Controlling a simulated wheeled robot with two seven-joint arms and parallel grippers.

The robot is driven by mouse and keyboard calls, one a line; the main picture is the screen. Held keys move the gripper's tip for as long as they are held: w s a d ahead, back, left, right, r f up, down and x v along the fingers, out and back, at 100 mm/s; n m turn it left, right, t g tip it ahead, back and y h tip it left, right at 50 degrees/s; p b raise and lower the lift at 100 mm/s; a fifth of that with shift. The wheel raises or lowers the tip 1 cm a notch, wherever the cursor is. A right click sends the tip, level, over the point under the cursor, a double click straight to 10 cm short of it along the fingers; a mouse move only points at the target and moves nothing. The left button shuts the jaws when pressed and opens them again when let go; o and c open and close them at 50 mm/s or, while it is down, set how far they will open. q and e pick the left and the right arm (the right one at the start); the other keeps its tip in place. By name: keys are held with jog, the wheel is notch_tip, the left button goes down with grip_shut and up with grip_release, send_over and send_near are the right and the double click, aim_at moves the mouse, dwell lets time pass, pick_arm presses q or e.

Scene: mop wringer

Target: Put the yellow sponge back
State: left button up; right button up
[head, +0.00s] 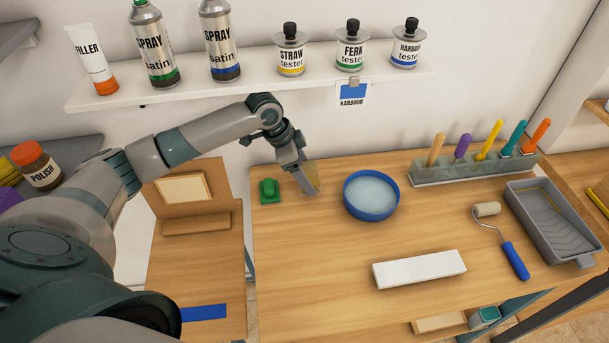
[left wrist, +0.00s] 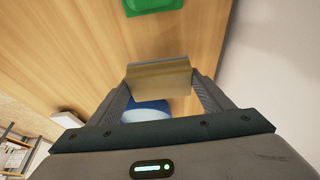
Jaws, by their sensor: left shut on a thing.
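The yellow sponge (head: 315,176) is between the fingers of my left gripper (head: 309,188), which is shut on it at the back of the workbench, between a small green holder and a blue bowl. In the left wrist view the sponge (left wrist: 158,80) spans the two fingertips and looks dull yellow-brown. The green holder (head: 268,196) lies just left of the gripper with a green piece on it; part of it shows at the top of the left wrist view (left wrist: 150,6). Whether the sponge touches the bench is unclear. My right gripper is not in view.
The blue bowl (head: 371,211) with pale liquid stands right of the sponge. A white block (head: 420,269), a roller (head: 514,260), a grey paint tray (head: 582,240) and a handle rack (head: 440,175) are farther right. The shelf (head: 260,78) with cans and jars runs above. The bench's front left is clear.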

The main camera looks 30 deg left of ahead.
pick_arm(q)
jog(key=shift+w+a, duration=0.1)
jog(key=shift+w, duration=0.1)
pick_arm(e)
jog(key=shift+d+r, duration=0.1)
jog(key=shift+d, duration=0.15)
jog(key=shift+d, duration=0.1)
pick_arm(q)
jog(key=shift+f+p, duration=0.5)
jog(key=shift+f, duration=0.1)
notch_tip(320, 180, down, 2)
jog(key=shift+f+p, duration=0.1)
jog(key=shift+p, duration=0.4)
jog(key=shift+f, duration=0.1)
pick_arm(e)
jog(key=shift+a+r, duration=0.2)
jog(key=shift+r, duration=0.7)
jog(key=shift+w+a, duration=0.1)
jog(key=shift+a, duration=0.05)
pick_arm(q)
jog(key=o, duration=1.1)
jog(key=shift+f, duration=0.1)
jog(key=shift+o, duration=0.2)
